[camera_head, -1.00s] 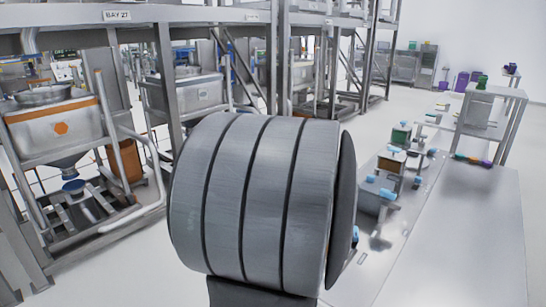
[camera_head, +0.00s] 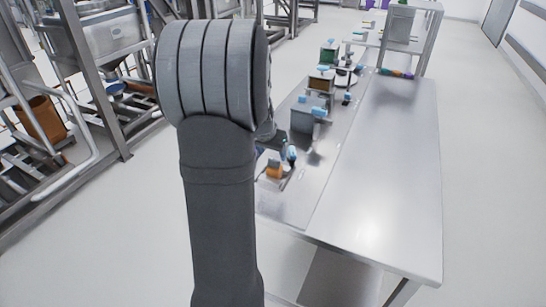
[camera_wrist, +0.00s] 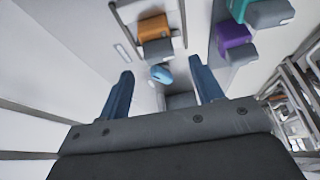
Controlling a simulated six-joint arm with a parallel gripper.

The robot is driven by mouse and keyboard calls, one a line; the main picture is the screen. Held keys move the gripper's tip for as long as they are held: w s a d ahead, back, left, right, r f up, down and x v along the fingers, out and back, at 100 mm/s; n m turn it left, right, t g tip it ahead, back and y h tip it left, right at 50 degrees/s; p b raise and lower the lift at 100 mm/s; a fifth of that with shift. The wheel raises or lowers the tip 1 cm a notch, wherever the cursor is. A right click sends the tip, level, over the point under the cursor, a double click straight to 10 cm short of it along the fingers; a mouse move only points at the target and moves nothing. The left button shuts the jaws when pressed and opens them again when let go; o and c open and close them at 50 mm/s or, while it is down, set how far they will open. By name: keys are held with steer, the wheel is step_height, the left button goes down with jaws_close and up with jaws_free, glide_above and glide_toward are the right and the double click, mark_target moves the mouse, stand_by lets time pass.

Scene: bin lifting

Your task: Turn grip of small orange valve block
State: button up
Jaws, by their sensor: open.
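The small orange valve block (camera_head: 275,171) sits on the table's near left part, just right of my arm. In the wrist view an orange block (camera_wrist: 154,28) with a grey part lies ahead of my gripper (camera_wrist: 161,67). A light-blue grip (camera_wrist: 161,75) shows between the two dark blue fingertips in the picture. The fingers are apart and nothing appears clamped. I cannot tell how far the grip lies beyond the fingertips. In the head view my arm hides most of my gripper.
The steel table (camera_head: 380,170) is clear on its right side. Further blocks with light-blue grips stand along its left side, including a grey one (camera_head: 304,118). In the wrist view a purple block (camera_wrist: 234,36) and a teal block (camera_wrist: 238,8) lie to the right. Steel racks stand left.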

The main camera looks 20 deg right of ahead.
mark_target(274, 159)
steer(key=shift+x, duration=1.85)
steer(key=c, duration=1)
